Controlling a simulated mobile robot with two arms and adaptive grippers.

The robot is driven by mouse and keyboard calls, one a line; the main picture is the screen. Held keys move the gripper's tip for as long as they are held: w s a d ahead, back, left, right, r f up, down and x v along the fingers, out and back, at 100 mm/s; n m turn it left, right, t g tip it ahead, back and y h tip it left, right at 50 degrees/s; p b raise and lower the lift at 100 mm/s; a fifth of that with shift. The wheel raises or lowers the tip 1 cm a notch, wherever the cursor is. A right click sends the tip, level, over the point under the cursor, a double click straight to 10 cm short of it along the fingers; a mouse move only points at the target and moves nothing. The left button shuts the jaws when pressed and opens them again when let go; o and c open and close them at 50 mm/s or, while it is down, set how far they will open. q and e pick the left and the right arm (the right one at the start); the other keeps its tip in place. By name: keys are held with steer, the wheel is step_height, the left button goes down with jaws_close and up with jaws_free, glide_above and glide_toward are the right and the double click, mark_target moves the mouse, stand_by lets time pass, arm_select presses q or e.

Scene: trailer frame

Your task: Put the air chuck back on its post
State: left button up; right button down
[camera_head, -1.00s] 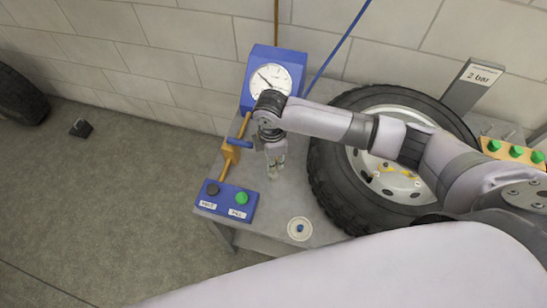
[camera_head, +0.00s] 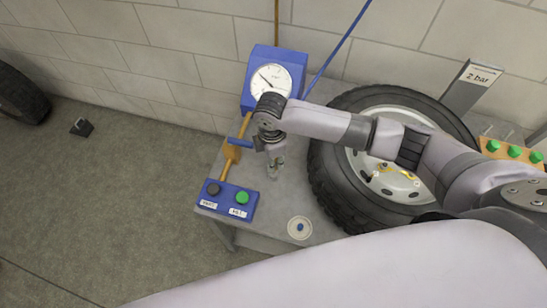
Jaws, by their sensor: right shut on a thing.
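My right gripper (camera_head: 274,166) points down over the grey bench, just right of the orange valve piece and left of the tyre. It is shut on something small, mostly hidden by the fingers. I take it for the air chuck, but its shape does not show clearly. A blue hose (camera_head: 338,48) comes down from the top and goes out of sight behind my right arm near the gauge box. I cannot make out the chuck's post; it may be hidden by my arm. My left gripper is not in view.
A blue gauge box (camera_head: 260,62) stands behind the gripper. An orange valve piece (camera_head: 232,152) and a button box (camera_head: 227,200) are left. A round dish (camera_head: 300,228) lies in front. The wheel (camera_head: 335,190) and the "2 bar" sign (camera_head: 478,76) are right.

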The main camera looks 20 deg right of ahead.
steer(key=shift+f+b, duration=0.35)
steer(key=shift+f, duration=1)
steer(key=c, duration=1.3)
jaws_free()
steer(key=shift+o, duration=0.4)
steer(key=o, duration=0.4)
steer(key=shift+r, duration=0.1)
step_height(320, 180, up, 8)
steer(key=p, duration=0.9)
